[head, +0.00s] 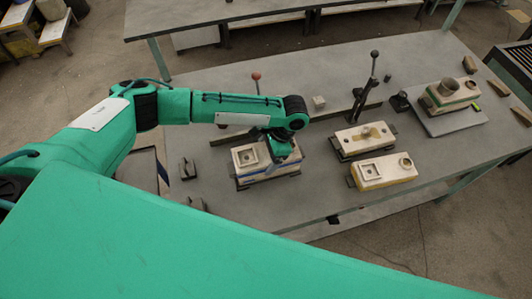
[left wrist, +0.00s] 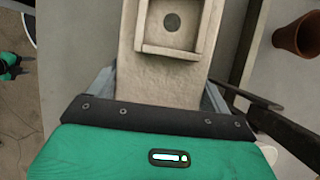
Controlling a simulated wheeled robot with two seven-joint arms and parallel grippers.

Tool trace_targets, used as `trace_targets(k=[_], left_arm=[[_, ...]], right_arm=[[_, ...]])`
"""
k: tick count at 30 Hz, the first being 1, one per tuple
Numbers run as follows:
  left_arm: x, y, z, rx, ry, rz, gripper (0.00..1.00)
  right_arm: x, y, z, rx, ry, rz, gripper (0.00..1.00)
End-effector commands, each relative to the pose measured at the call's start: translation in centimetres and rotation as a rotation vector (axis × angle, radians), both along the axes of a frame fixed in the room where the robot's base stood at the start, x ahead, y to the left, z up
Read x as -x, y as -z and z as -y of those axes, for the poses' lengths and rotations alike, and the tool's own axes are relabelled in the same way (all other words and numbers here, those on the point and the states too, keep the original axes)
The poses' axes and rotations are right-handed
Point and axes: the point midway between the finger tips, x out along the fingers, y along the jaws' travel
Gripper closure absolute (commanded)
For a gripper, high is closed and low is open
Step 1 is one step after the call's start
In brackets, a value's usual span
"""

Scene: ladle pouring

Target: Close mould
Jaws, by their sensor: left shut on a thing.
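A pale mould block (head: 246,157) with a square recess on top and a blue band round its side sits on a dark base on the table at the centre left. My left gripper (head: 279,150) is over its right end, pointing down, and is shut on the block. In the left wrist view the pale block (left wrist: 170,75) with its square recess lies between the fingers; their tips are mostly hidden. The seam between the mould's halves is too small to judge. My right gripper is not in view.
To the right stand a pale block with a round brownish spot (head: 364,139) and a yellow-sided mould block (head: 384,171). A red-knobbed lever (head: 256,77) and a black-knobbed lever (head: 374,56) rise behind. A green-banded mould (head: 449,97) sits on a grey plate (head: 455,122) at the far right.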

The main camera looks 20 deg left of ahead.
Motion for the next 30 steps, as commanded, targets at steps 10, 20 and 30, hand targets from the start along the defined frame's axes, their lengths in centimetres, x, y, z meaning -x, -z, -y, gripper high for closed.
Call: trace_targets(k=[10,20,30], left_arm=[[-0.1,0.1,0.0,0.001,0.000,0.002,0.76],[0.0,0.2,0.0,0.000,0.000,0.001,0.00],[-0.7,-2.1,1.0,0.003,0.001,0.003,0.00]], right_arm=[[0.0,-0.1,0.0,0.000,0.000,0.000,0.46],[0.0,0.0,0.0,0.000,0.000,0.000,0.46],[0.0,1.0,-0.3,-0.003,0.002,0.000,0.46]])
